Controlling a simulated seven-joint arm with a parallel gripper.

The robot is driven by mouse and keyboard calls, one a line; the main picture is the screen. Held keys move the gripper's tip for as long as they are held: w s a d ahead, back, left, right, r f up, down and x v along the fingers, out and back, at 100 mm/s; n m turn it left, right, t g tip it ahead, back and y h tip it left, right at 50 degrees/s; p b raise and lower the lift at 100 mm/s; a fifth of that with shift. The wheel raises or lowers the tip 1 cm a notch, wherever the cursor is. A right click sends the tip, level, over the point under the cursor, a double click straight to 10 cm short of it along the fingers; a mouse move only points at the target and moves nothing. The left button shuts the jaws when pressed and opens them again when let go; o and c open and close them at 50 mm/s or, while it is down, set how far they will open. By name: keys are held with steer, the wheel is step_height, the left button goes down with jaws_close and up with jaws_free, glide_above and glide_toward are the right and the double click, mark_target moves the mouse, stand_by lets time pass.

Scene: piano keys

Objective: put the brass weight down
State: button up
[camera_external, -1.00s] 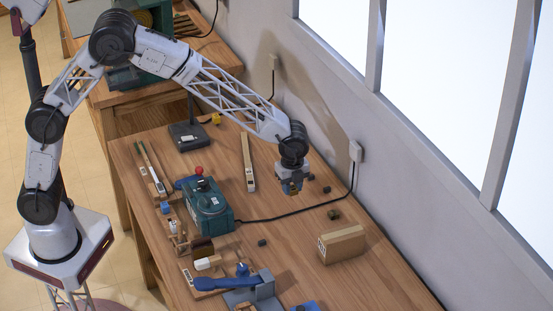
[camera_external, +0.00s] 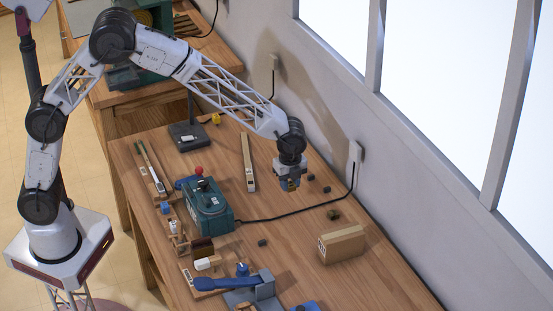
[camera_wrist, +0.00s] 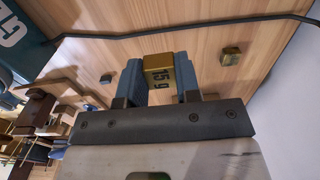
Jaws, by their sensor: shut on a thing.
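The brass weight (camera_wrist: 159,70) is a small gold block with dark markings on its face. In the wrist view it sits between the two blue fingers of my gripper (camera_wrist: 160,82), which are shut on it. In the external view my gripper (camera_external: 289,184) points down over the back part of the wooden bench (camera_external: 290,262), near the wall. The weight is too small there to make out clearly. I cannot tell how high it is above the bench top.
A dark-and-brass block (camera_wrist: 231,56) stands apart on the bench. Small dark blocks (camera_external: 311,177) lie right of my gripper. A teal machine (camera_external: 208,207) is to the left, its black cable (camera_external: 290,212) crossing the bench. A cardboard box (camera_external: 342,245) stands front right.

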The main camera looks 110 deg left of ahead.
steer(key=s+a+f, duration=0.1)
steer(key=s+a, duration=0.6)
steer(key=s, duration=0.1)
steer(key=s+a+f, duration=0.2)
steer(key=s+a, duration=0.5)
steer(key=s, duration=0.1)
steer(key=s+a+f, duration=0.1)
steer(key=s+a, duration=0.6)
steer(key=s, duration=0.2)
steer(key=shift+a+f, duration=0.2)
steer(key=shift+a, duration=0.15)
steer(key=shift+w, duration=0.1)
steer(key=w+a, duration=0.3)
steer(key=a, duration=0.1)
steer(key=w+a+f, duration=0.1)
steer(key=w+a, duration=0.6)
steer(key=a, duration=0.1)
steer(key=shift+w+f, duration=0.25)
steer(key=shift+w, duration=0.05)
steer(key=shift+d, duration=0.1)
steer(key=shift+f, duration=1.75)
steer(key=shift+f, duration=0.15)
steer(key=o, duration=0.9)
